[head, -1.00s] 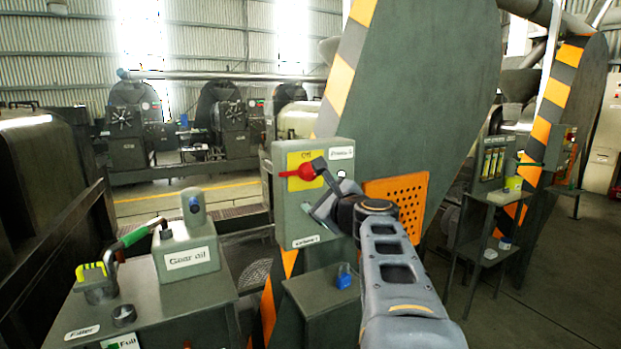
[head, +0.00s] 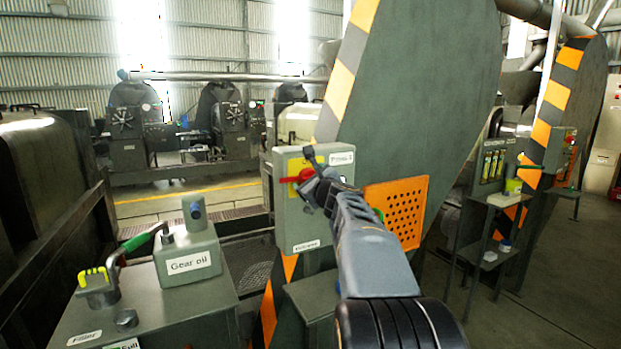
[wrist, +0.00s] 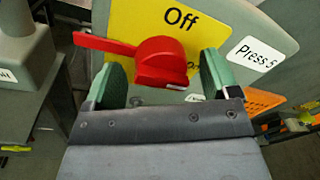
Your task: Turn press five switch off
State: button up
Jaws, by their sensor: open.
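The red rotary switch (wrist: 158,60) sits on a yellow plate (wrist: 136,22) marked "Off" at its top. Its long handle points left, slightly upward in the wrist view. The label beside it reads "Press 5" (wrist: 256,50). My gripper (wrist: 163,82) is open, with one green pad on each side of the switch's round hub. I cannot tell whether either pad touches it. In the head view the switch (head: 291,179) shows on the front of the grey box (head: 300,225), partly hidden by my gripper (head: 314,174).
An orange perforated panel (head: 396,210) and a large dark guard (head: 420,100) stand right of the box. A gear oil can (head: 187,258) and a filler with a green-handled lever (head: 137,242) stand on the bench at left.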

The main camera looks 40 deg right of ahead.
jog(key=shift+w, duration=0.3)
jog(key=shift+f, duration=0.1)
jog(key=c, duration=0.9)
